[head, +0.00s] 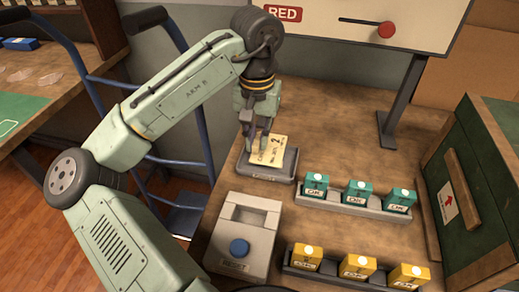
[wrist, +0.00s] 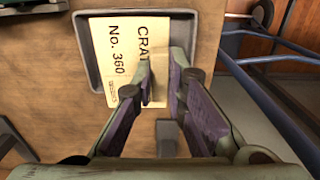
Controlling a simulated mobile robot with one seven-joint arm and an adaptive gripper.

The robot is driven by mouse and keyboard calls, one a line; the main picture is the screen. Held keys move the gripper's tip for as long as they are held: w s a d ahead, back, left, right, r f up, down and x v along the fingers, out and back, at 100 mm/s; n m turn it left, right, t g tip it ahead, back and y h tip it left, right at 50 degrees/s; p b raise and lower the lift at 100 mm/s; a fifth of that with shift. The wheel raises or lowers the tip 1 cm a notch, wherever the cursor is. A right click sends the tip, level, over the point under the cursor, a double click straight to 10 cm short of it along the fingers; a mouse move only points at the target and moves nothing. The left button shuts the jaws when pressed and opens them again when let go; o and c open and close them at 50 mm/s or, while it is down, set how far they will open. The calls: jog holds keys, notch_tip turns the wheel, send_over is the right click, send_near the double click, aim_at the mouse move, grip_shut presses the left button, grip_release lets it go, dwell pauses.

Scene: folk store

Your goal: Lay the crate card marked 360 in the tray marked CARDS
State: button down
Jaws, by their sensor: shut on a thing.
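The cream crate card (head: 268,151), printed "CRATE No. 360" in the wrist view (wrist: 112,62), is between the fingers of my gripper (head: 256,140). My gripper is shut on the card's edge, seen in the wrist view (wrist: 163,88). I cannot tell whether the card touches the tray floor. The tray's front label is too small to read surely. The fingers hide part of the card's edge.
A grey box with a blue button (head: 239,248) stands in front of the tray. Racks of teal blocks (head: 358,192) and yellow blocks (head: 357,266) stand to the right. A green crate (head: 487,190) is at far right. A sign board (head: 350,22) stands behind.

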aim_at(258, 150)
jog(key=shift+s+f, duration=0.1)
jog(key=shift+f, duration=2)
jog(key=c, duration=1.6)
grip_release()
jog(key=shift+f, duration=0.1)
notch_tip(258, 150, up, 12)
jog(key=shift+r, duration=0.15)
